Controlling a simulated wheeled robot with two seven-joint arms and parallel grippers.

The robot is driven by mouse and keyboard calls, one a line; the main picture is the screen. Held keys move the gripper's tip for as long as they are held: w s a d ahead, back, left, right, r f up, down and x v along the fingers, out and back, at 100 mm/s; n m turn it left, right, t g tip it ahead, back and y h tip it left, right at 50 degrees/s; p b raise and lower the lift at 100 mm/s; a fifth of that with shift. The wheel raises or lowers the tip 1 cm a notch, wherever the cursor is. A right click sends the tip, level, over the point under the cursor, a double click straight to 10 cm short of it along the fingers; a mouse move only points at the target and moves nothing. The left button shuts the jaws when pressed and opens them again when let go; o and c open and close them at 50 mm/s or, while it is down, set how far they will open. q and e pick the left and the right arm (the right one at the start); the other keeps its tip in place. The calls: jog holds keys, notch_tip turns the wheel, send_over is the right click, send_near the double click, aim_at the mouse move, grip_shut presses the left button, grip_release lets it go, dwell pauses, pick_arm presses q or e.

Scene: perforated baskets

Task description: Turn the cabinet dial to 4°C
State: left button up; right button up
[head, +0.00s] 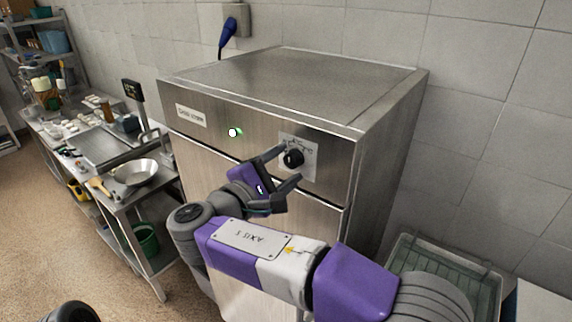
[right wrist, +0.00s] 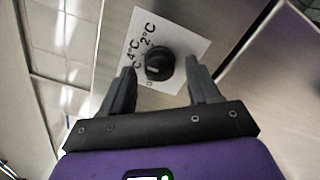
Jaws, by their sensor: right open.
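The steel cabinet (head: 275,75) has a black round dial (head: 293,158) on a white label at the upper right of its front. In the right wrist view the dial (right wrist: 158,63) shows a pale mark on its lower left part. The label (right wrist: 178,28) reads 4°C at the upper left and 2°C above the dial; other lettering is partly hidden by a finger. My right gripper (head: 289,164) is open in front of the dial, its fingers on either side of it. I cannot tell whether they touch it. My left gripper is not in view.
A green lamp (head: 235,132) glows on the cabinet front. A steel table (head: 128,188) with a pan (head: 135,172) and a scale stands at the left. A green crate (head: 440,262) is at the lower right. A tiled wall is behind.

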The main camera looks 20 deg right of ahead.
jog(key=v, duration=0.6)
jog(key=shift+s+a, duration=0.2)
jog(key=shift+a, duration=0.05)
